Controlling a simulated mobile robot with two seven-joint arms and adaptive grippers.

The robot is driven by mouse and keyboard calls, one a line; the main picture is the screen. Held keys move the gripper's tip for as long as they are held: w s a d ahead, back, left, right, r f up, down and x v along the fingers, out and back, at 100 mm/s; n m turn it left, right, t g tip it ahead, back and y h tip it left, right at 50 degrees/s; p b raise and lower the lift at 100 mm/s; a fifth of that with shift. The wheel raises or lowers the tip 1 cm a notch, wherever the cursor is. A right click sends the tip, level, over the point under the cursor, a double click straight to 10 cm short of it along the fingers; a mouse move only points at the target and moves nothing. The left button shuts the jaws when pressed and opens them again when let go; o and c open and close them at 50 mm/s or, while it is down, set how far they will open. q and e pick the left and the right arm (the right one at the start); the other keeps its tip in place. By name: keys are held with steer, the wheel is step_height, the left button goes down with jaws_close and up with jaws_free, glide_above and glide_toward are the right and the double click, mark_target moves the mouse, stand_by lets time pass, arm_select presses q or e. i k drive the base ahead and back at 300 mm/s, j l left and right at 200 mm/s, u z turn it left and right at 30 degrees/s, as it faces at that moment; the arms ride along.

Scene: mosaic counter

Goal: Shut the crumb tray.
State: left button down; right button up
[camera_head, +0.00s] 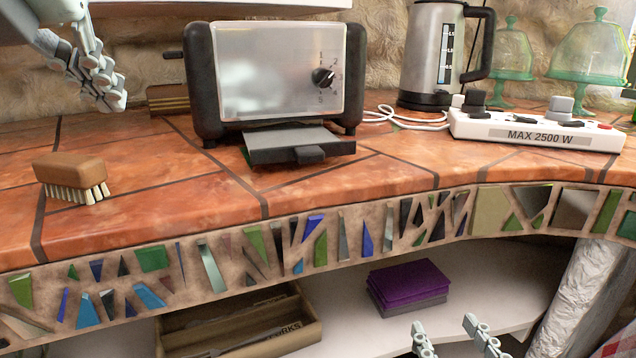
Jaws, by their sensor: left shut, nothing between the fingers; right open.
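The toaster (275,75) stands on the tiled counter, its steel face and dial towards me. Its crumb tray (295,144) sticks out from under the front, with a dark front edge and a small dark tab handle. My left gripper (113,104) is shut and empty, above the counter at the upper left, to the left of the toaster and apart from it. My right gripper (455,338) is open at the bottom of the view, below the counter edge, in front of the lower shelf and far from the tray.
A wooden brush (70,176) lies on the counter at left. A power strip (535,134), kettle (434,55) and green glass domes (590,50) stand at right. A white cable (405,120) runs beside the toaster. The counter in front of the tray is clear.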

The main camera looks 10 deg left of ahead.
mark_target(293, 137)
steer(key=l+u, duration=0.15)
steer(key=l, duration=0.65)
steer(key=k+l+u, duration=0.15)
steer(key=l, duration=0.6)
